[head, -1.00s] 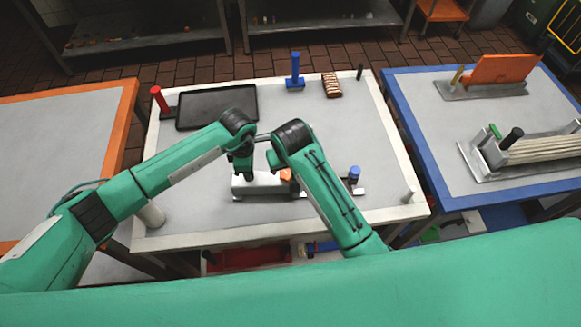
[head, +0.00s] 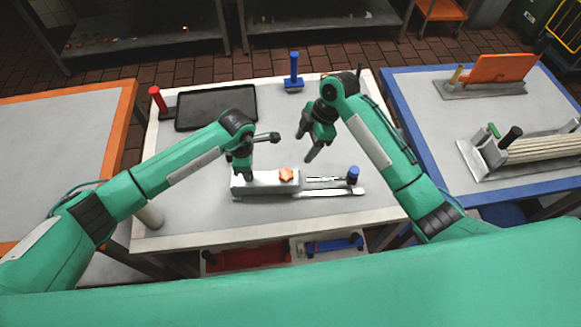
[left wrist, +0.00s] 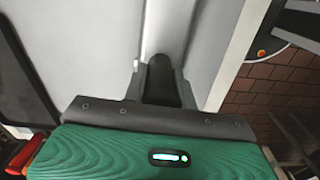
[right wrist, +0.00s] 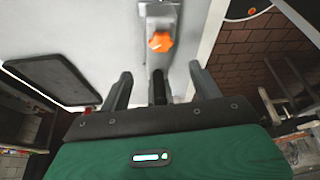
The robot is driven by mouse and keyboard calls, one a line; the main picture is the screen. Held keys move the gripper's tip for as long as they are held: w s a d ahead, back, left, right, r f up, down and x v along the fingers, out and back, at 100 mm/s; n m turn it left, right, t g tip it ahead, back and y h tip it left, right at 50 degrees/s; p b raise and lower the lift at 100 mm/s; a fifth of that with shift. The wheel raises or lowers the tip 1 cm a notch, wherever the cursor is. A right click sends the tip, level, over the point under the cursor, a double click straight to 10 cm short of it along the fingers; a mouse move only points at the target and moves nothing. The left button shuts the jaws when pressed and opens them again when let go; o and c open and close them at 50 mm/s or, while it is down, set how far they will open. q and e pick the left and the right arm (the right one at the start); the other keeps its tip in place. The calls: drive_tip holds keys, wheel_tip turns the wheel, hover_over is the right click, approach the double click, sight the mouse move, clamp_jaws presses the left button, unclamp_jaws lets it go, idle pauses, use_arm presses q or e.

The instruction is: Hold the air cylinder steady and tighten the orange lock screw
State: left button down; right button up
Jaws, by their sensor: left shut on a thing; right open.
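The air cylinder (head: 265,187) is a grey block lying near the front middle of the table. The orange lock screw (head: 286,175) sits on its right part; in the right wrist view the screw (right wrist: 160,41) is ahead of the fingers. A thin rod with a blue knob (head: 353,173) extends at its right. My left gripper (head: 243,174) is shut on the cylinder's left part; its fingers (left wrist: 158,72) hide part of the block. My right gripper (head: 309,150) is open and empty, above and behind the screw, apart from it.
A black tray (head: 215,108) and a red-handled thing (head: 157,98) lie at the back left. A blue stand (head: 294,80) is at the back. A pale cylinder (head: 150,215) stands at the front left edge. The table around the cylinder is mostly clear.

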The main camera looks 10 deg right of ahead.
sight(288, 173)
drive_tip(key=x, duration=1.1)
drive_tip(key=shift+a+f, duration=0.15)
drive_tip(key=shift+f, duration=0.15)
drive_tip(key=c, duration=1)
drive_tip(key=shift+o, duration=0.2)
drive_tip(key=shift+s, duration=0.1)
drive_tip(key=shift+s+m+t, duration=0.15)
drive_tip(key=shift+m+t, duration=0.4)
drive_tip(key=shift+m, duration=0.85)
drive_tip(key=shift+s+m+t, duration=0.15)
drive_tip(key=shift+m+t, duration=0.4)
drive_tip(key=shift+m, duration=0.85)
